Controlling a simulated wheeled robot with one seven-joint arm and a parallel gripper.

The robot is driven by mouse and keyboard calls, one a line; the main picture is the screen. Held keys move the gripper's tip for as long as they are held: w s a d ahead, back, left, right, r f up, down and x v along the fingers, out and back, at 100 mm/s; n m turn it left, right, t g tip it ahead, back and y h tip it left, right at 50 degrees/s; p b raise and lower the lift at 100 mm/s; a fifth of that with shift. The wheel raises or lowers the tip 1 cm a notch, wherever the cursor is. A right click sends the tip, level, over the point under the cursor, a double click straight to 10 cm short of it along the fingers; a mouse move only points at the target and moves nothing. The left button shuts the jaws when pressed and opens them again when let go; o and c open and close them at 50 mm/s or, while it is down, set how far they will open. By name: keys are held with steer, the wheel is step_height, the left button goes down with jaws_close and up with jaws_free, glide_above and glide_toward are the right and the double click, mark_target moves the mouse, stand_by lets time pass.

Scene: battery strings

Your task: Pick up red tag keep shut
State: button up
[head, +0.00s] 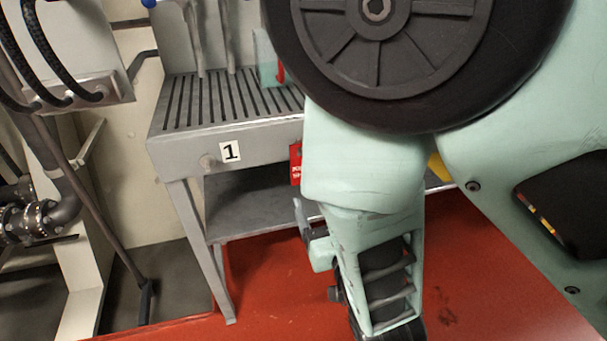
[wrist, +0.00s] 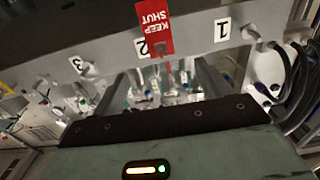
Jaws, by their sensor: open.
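The red tag (wrist: 154,29) reads KEEP SHUT and appears upside down in the wrist view. It hangs at the front face of the grey bench, partly over the number 2 label (wrist: 142,47). In the head view the red tag (head: 296,164) is partly hidden behind my arm. My gripper (wrist: 160,68) is open and empty in the wrist view, its two fingers on either side of the tag's line and just short of it. In the head view my gripper (head: 302,218) is mostly hidden, with a grey finger showing below the tag.
The slotted grey bench (head: 180,148) has a lower shelf (head: 262,205). A knob (head: 207,161) sits beside the number 1 label (head: 230,152). The number 3 label (wrist: 77,65) is at left in the wrist view. Pipes (head: 40,218) stand at left; red floor is clear.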

mark_target(296, 161)
steer(key=b+x, duration=0.7)
steer(key=x, duration=0.6)
steer(key=shift+w, duration=0.3)
steer(key=shift+r, duration=0.15)
steer(key=c, duration=1)
